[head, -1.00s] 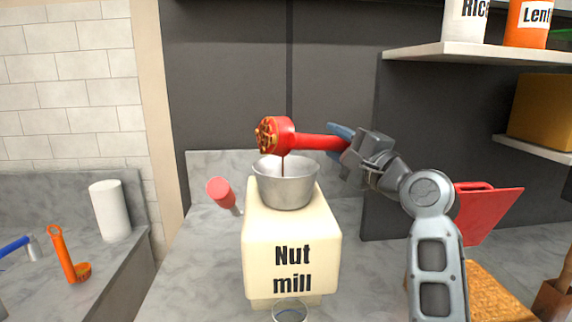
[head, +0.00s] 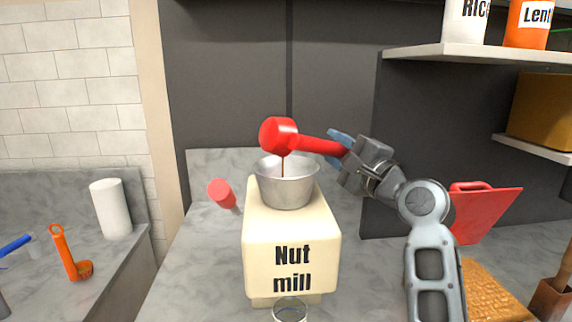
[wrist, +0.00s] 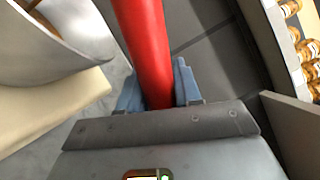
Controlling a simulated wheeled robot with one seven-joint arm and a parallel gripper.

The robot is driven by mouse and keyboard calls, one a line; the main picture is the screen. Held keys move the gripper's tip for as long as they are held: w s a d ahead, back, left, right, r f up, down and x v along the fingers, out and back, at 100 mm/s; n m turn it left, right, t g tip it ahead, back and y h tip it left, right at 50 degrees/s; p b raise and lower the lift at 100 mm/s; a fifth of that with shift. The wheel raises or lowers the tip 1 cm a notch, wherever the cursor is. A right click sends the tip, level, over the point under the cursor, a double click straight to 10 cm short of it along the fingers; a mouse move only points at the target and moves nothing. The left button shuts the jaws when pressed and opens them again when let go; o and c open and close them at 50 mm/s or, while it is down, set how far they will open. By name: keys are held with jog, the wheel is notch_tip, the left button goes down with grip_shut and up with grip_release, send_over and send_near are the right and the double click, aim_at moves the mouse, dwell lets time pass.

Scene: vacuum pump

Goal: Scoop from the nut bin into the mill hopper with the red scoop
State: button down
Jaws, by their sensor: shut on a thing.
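The red scoop (head: 277,136) is above the metal hopper (head: 289,190) of the cream nut mill (head: 291,262). Its bowl shows a plain red outer side, so its opening and contents are hidden. A thin brown streak (head: 282,167) runs from under the bowl into the hopper. My gripper (head: 342,144) is shut on the scoop's handle, to the right of the hopper. In the wrist view, the blue fingers (wrist: 158,88) clasp the red handle (wrist: 143,40), and the hopper (wrist: 60,35) curves past at left. I cannot make out a labelled nut bin.
A golden, rough-textured mass (head: 488,287) lies at lower right, near a red board (head: 482,213). The mill's red-knobbed crank (head: 221,191) sticks out left. A shelf (head: 470,55) hangs at upper right. An orange scoop (head: 66,255) and white cylinder (head: 110,208) stand on the left counter.

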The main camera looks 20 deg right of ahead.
jog(key=shift+f+m+p, duration=0.3)
jog(key=shift+f+m, duration=0.35)
jog(key=shift+m, duration=0.05)
dwell(0.3)
